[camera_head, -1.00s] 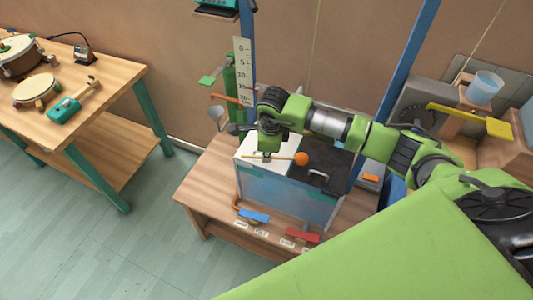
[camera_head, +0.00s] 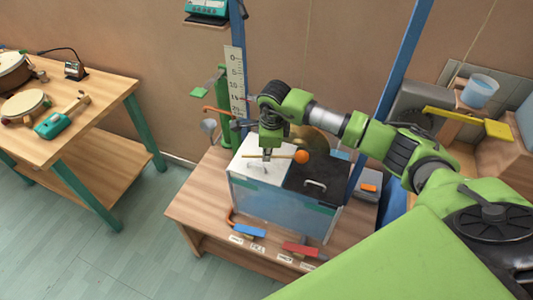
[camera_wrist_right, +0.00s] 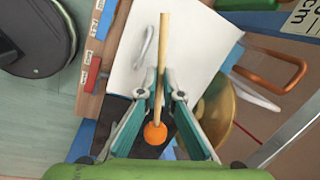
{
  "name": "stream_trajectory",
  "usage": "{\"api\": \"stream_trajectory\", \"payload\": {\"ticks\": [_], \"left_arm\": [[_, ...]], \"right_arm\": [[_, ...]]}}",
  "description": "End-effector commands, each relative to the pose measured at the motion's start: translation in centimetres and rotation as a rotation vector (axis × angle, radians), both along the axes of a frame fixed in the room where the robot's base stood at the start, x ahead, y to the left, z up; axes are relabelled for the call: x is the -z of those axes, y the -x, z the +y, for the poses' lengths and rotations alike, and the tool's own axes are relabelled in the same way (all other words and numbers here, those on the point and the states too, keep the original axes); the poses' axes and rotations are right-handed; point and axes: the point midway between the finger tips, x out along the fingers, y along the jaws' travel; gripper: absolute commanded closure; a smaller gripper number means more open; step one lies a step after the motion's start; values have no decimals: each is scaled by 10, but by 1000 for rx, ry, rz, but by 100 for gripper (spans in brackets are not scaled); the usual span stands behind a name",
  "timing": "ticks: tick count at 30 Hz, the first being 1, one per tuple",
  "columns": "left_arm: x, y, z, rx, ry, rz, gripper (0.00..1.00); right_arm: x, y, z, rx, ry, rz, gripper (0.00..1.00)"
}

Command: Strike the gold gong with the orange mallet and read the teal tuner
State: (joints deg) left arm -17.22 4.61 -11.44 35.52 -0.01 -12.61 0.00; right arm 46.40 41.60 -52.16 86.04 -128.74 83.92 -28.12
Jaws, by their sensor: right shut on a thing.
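My right gripper (camera_head: 268,157) points down over the tank and is shut on the wooden handle of the orange mallet (camera_head: 302,157). The handle lies level, with the orange ball to the right. In the right wrist view the handle passes between the fingertips (camera_wrist_right: 160,97) and the ball (camera_wrist_right: 155,133) is near the palm. The gold gong (camera_head: 319,142) is behind the arm, partly hidden; its rim also shows in the right wrist view (camera_wrist_right: 218,112), apart from the ball in that picture. The teal tuner (camera_head: 207,8) is at the top edge, cut off; its reading is illegible. My left gripper is out of view.
The tank (camera_head: 283,202) has a white left top and a dark lid (camera_head: 318,180) with a handle. Blue (camera_head: 249,229) and red (camera_head: 300,249) levers are in front. A ruler (camera_head: 235,80) and blue posts stand nearby. A side table (camera_head: 95,150) holds drums.

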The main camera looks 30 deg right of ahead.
Motion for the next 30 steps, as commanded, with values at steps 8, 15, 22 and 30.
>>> {"api": "stream_trajectory", "payload": {"ticks": [8,15,22,30], "left_arm": [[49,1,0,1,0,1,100],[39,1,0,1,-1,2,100],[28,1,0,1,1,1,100],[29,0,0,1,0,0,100]], "right_arm": [[9,-29,-48,-143,19,-19,100],[-1,-23,-42,-193,23,-17,100],[0,4,-12,-189,22,-17,100],[2,6,-9,-185,22,-18,100]]}}
